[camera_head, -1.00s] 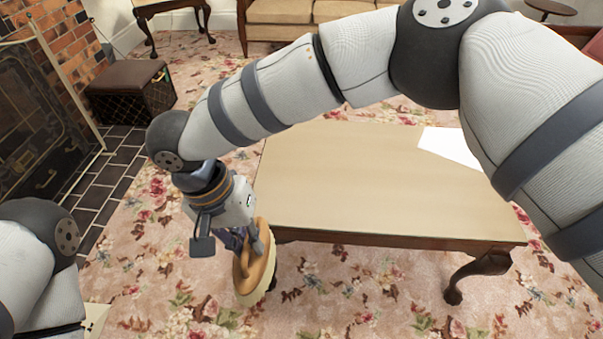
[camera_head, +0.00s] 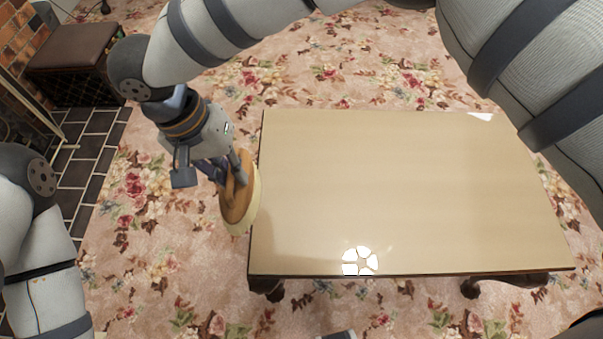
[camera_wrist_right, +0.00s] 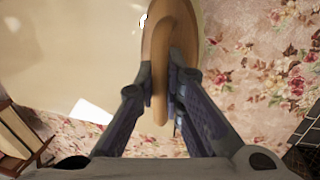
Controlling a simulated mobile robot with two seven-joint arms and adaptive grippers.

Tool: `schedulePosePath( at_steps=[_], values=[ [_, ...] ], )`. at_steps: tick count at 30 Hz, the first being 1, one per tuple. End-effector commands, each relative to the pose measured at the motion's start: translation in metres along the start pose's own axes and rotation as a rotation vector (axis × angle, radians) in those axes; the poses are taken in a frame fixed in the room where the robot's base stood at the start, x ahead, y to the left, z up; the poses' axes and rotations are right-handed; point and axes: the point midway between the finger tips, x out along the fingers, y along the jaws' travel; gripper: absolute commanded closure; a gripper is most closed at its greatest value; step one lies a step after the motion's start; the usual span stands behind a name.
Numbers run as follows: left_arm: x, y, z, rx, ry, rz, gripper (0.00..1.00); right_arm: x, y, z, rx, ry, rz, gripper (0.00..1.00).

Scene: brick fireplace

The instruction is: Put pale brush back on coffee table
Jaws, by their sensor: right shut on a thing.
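The pale brush (camera_head: 238,203) has a tan wooden back with a handle and a cream rim. My right gripper (camera_head: 232,178) is shut on its handle and holds it tilted beside the left edge of the coffee table. In the right wrist view, both fingers of the right gripper (camera_wrist_right: 164,88) close around the curved handle of the brush (camera_wrist_right: 158,60). The coffee table (camera_head: 400,190) has a pale, glossy, bare top and dark curved legs. My left arm shows at the left edge of the head view, but its gripper is out of view.
A dark-topped ottoman (camera_head: 75,50) stands at the upper left by the brick fireplace. Dark floor tiles (camera_head: 90,160) lie before it. Floral carpet (camera_head: 150,260) surrounds the table. The table top is free apart from bright reflections. My right arm spans the upper part of the head view.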

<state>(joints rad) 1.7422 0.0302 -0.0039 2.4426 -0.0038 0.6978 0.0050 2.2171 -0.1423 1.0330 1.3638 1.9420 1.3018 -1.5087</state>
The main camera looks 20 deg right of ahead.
Motion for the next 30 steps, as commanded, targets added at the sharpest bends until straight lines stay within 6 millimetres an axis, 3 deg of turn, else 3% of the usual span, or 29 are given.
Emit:
schedulePosePath(
  at_steps=[5,11,15,24,27,30],
  values=[
    [-0.008,0.000,0.000,0.000,0.011,0.001,0.60,0.014,0.025,-0.006,0.002,0.001,0.003,1.00],
    [-0.021,0.000,-0.003,-0.001,0.038,0.002,0.60,0.053,0.077,-0.019,0.004,0.002,0.001,1.00],
    [-0.020,0.000,-0.003,-0.001,0.037,0.002,0.60,0.093,0.095,-0.023,0.001,-0.002,0.002,1.00],
    [-0.020,0.000,-0.004,-0.002,0.038,0.002,0.60,0.130,0.113,-0.029,0.000,-0.001,0.002,1.00],
    [-0.015,0.000,-0.002,-0.002,0.027,0.002,0.60,0.152,0.106,-0.027,-0.002,-0.004,0.002,1.00],
    [-0.014,0.000,-0.002,-0.001,0.025,0.002,0.60,0.159,0.104,-0.028,-0.001,0.000,0.000,1.00]
  ],
)
